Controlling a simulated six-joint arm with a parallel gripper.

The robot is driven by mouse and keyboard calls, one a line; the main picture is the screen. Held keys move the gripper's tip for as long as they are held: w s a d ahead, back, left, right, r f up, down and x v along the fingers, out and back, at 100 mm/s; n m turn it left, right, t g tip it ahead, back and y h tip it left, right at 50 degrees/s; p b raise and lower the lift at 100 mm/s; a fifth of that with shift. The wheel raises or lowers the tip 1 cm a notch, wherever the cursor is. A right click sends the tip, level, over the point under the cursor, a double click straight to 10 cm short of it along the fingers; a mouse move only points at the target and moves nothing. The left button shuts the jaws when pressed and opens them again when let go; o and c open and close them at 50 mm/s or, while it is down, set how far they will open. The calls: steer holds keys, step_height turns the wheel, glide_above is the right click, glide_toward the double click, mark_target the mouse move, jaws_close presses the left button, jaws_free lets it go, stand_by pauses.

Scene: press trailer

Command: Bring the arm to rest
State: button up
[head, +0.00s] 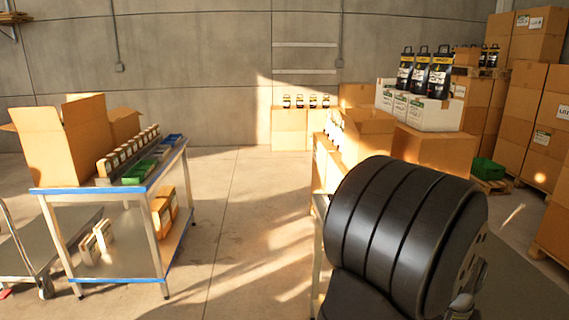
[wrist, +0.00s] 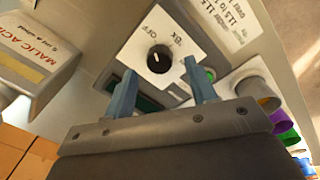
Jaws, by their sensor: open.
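In the wrist view my gripper (wrist: 159,68) is open, its two blue-grey fingers spread apart with nothing between them. Beyond the fingertips is a black rotary knob (wrist: 159,59) on a white plate (wrist: 148,40) marked OFF. I cannot tell how far the fingertips are from the plate. In the head view my own dark arm link fills the lower right, and my gripper is not visible there.
In the wrist view a white MALIC ACID container (wrist: 38,48) is at left and several coloured cylinders (wrist: 268,103) are at right. In the head view a blue-edged cart (head: 162,181) stands left, boxes (head: 434,150) stand behind my arm, and open floor (head: 230,215) lies between.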

step_height(320, 180, down, 2)
steer(key=shift+f, duration=0.1)
steer(key=shift+d+f, duration=0.1)
steer(key=m, duration=1.3)
steer(key=shift+d, duration=0.1)
steer(key=m, duration=0.4)
steer(key=shift+m+y, duration=0.4)
